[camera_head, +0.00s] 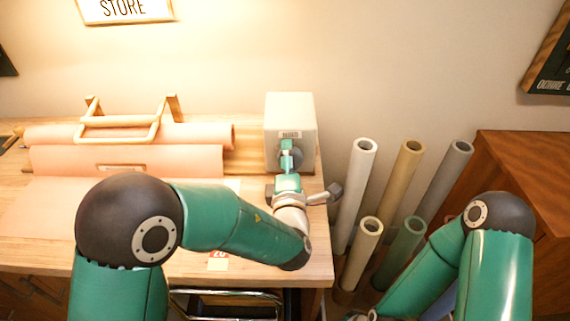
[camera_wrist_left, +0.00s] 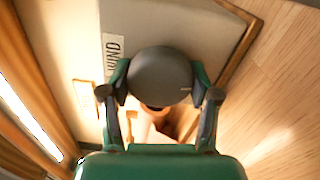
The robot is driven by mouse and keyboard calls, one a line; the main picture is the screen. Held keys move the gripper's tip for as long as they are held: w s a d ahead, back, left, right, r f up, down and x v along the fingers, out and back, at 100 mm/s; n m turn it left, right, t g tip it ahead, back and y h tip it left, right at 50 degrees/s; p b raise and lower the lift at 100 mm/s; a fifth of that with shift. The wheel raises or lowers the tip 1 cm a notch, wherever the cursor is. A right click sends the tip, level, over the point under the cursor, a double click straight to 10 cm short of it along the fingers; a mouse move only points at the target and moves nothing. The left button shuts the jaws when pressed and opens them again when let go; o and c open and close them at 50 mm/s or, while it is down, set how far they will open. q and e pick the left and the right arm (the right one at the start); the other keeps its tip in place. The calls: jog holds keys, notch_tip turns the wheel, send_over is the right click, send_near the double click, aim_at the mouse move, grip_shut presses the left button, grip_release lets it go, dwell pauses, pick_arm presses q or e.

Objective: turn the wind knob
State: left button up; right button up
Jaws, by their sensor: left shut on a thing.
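The wind knob (camera_wrist_left: 160,72) is a dark grey round knob on the front of a pale box. A label reading WIND (camera_wrist_left: 113,56) is beside it. In the head view the pale box (camera_head: 290,112) stands at the table's back right, and the knob (camera_head: 301,157) is partly hidden behind my left gripper. My left gripper (camera_head: 287,154) is shut on the knob; the left wrist view shows one green-and-dark finger on each side of it. My right arm comes in at the lower right, but its gripper is not visible.
Rolls of peach paper (camera_head: 125,160) and a wooden handle frame (camera_head: 120,130) lie left of the box on the wooden table (camera_head: 300,262). Several upright tubes (camera_head: 356,190) stand off the table's right edge, beside a brown cabinet (camera_head: 515,165).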

pick_arm(q)
jog(key=n+b, duration=0.4)
jog(key=b, duration=0.2)
jog(key=n+b, duration=0.9)
jog(key=b, duration=0.2)
jog(key=shift+d+f+b, duration=0.2)
jog(key=shift+f+b, duration=0.15)
jog(key=n+b, duration=1.4)
jog(key=shift+a+r+b, duration=0.15)
jog(key=shift+r+b, duration=0.05)
jog(key=shift+b, duration=0.15)
jog(key=n+b, duration=0.2)
jog(key=n, duration=0.1)
jog(key=shift+n+b, duration=0.3)
jog(key=shift+b, duration=0.1)
jog(key=shift+n+b, duration=1.2)
jog(key=shift+n, duration=0.6)
jog(key=o, duration=1.2)
jog(key=shift+c, duration=0.2)
